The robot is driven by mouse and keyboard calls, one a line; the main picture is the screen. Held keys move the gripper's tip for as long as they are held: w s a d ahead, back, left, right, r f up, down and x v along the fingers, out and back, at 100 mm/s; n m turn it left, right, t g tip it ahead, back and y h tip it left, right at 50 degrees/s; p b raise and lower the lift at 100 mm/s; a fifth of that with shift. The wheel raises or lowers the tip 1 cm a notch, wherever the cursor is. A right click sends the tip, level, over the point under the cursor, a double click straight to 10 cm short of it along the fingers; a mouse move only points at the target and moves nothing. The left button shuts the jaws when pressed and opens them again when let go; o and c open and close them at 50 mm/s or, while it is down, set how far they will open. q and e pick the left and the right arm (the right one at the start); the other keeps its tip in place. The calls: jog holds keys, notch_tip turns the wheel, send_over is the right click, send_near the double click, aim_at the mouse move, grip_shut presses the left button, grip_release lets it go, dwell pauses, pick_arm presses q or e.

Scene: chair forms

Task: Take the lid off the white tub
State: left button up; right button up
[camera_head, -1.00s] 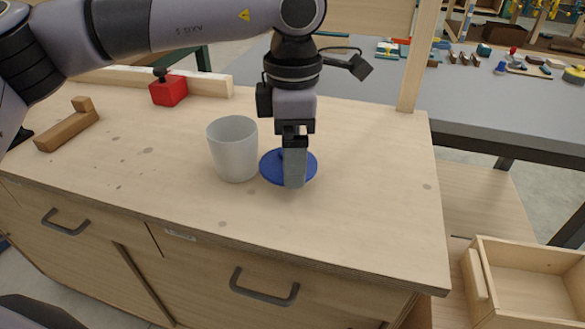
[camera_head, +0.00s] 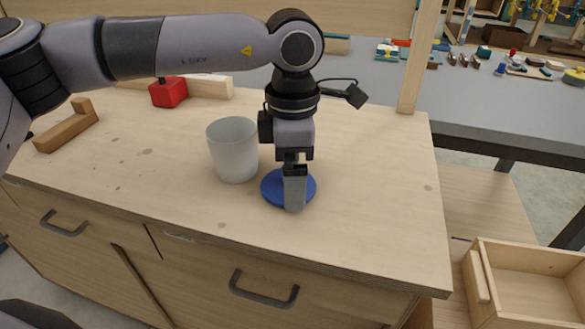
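The white tub (camera_head: 232,152) stands upright on the wooden worktop with its top open. The round blue lid (camera_head: 271,188) is off the tub, flat, just to its right. My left gripper (camera_head: 294,196) points straight down over the lid, and its fingers hide the lid's middle. The lid has moved together with the gripper, so the gripper appears shut on it, though the grip itself is hidden. I cannot tell whether the lid touches the worktop. My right gripper is not in view.
A red block with a dark knob (camera_head: 168,93) and a wooden piece (camera_head: 68,127) lie at the back left of the worktop (camera_head: 370,200). A wooden post (camera_head: 416,60) stands at the back right. The worktop's right side is clear. An open wooden box (camera_head: 530,285) is lower right.

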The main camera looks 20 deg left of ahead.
pick_arm(q)
notch_tip(320, 180, up, 12)
jog(key=p, duration=0.1)
jog(key=shift+r, duration=0.1)
dwell(1.2)
